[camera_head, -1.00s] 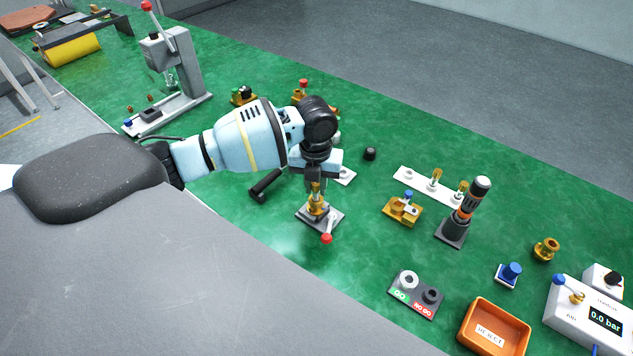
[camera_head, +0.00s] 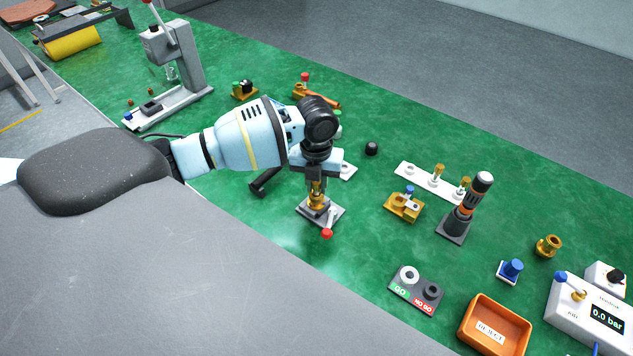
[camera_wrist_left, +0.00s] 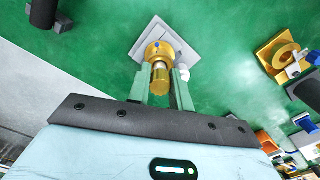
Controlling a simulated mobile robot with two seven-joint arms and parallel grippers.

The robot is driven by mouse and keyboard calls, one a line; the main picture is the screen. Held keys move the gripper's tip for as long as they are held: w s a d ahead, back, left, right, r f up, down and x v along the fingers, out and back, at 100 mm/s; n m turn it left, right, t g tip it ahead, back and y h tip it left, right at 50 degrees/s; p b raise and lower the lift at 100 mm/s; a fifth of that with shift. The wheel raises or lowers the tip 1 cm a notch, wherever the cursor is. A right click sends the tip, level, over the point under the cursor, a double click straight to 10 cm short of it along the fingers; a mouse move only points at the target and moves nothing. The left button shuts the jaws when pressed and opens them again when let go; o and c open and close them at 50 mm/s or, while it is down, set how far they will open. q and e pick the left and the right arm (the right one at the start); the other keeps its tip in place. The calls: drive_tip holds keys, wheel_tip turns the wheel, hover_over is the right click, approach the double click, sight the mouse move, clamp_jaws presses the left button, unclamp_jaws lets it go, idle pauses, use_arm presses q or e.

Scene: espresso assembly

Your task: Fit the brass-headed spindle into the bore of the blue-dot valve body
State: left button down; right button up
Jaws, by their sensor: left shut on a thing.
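My left gripper (camera_head: 316,187) points down over a fixture and is shut on the brass-headed spindle. In the left wrist view the round brass head of the spindle (camera_wrist_left: 160,76) sits between the two green-grey fingers. The brass valve body (camera_head: 317,205) stands in the fixture right below; it also shows in the left wrist view (camera_wrist_left: 151,52), with a small blue dot on it. The spindle lines up roughly with the body's bore. The lower end of the spindle is hidden, so I cannot tell how deep it sits. My right gripper is not in view.
The fixture's grey plate (camera_head: 335,213) has a red-knobbed lever (camera_head: 327,232) at its front. To the right are a white strip with brass spindles (camera_head: 410,175), a brass part (camera_head: 404,206), a dark upright tool (camera_head: 463,212), a gauge block (camera_head: 417,288) and an orange reject tray (camera_head: 467,335).

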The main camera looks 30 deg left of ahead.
use_arm(q)
drive_tip(key=c, duration=1.2)
unclamp_jaws()
drive_tip(key=shift+f, duration=0.15)
wheel_tip(320, 180, up, 8)
drive_tip(key=shift+f, duration=0.1)
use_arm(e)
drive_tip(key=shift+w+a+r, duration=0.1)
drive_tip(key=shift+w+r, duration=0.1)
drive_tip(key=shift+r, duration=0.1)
use_arm(q)
drive_tip(key=shift+s, duration=0.1)
